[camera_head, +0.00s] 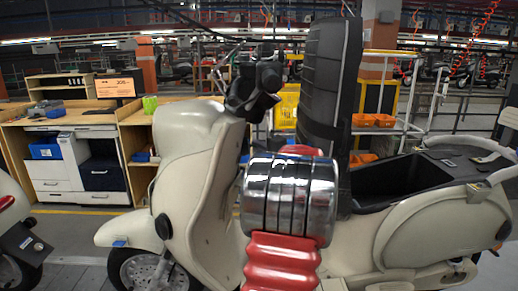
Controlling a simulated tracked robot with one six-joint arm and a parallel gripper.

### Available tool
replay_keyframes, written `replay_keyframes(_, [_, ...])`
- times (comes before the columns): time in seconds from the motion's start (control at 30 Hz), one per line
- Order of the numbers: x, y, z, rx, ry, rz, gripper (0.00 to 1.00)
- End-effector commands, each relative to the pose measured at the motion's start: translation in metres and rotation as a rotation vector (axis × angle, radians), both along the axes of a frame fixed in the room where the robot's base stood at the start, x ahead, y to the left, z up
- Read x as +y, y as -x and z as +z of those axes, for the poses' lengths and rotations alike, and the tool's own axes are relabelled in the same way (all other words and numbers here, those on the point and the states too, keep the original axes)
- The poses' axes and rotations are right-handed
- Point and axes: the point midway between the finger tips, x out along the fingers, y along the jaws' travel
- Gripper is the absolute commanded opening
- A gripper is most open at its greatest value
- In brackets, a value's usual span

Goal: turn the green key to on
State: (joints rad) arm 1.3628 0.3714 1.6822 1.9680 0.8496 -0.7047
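A cream scooter (190,145) stands side-on, its front to the left. A cluster of black parts (258,88) sits at the top of its steering column, with thin cables or stalks rising to the left. I cannot separate the handlebar from my gripper in this dark cluster, nor tell whether any fingers there are open or shut. My arm, with red ribbed, chrome and tall black parts, rises in front of the scooter and covers its middle. I cannot make out the green key; the area behind the column is dark and partly covered.
The scooter's open black under-seat bay (400,181) lies to the right of my arm. A wooden workbench (75,125) with drawers and a small green item (150,104) stands behind left. A rack with orange bins (373,120) stands behind right. Part of another scooter (15,225) shows at the left edge.

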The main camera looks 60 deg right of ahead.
Motion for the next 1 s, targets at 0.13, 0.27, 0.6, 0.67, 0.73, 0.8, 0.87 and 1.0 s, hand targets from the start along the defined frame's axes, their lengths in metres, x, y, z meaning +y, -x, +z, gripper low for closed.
replay_keyframes(0.13, [0.0001, -0.0001, -0.0013, 0.002, -0.001, 0.001, 0.00])
replay_keyframes(0.27, [0.0002, -0.0002, -0.0014, 0.003, -0.002, 0.001, 0.00])
replay_keyframes(0.6, [0.0004, -0.0007, 0.0007, 0.047, -0.086, -0.010, 0.00])
replay_keyframes(0.67, [0.0005, -0.0010, 0.0012, 0.057, -0.106, -0.011, 0.00])
replay_keyframes(0.73, [0.0004, -0.0010, 0.0013, 0.070, -0.129, -0.014, 0.00])
replay_keyframes(0.8, [0.0003, -0.0008, 0.0017, 0.081, -0.151, -0.019, 0.00])
replay_keyframes(0.87, [0.0005, -0.0013, 0.0021, 0.089, -0.170, -0.019, 0.00])
replay_keyframes(1.0, [0.0006, -0.0011, 0.0021, 0.109, -0.207, -0.025, 0.00])
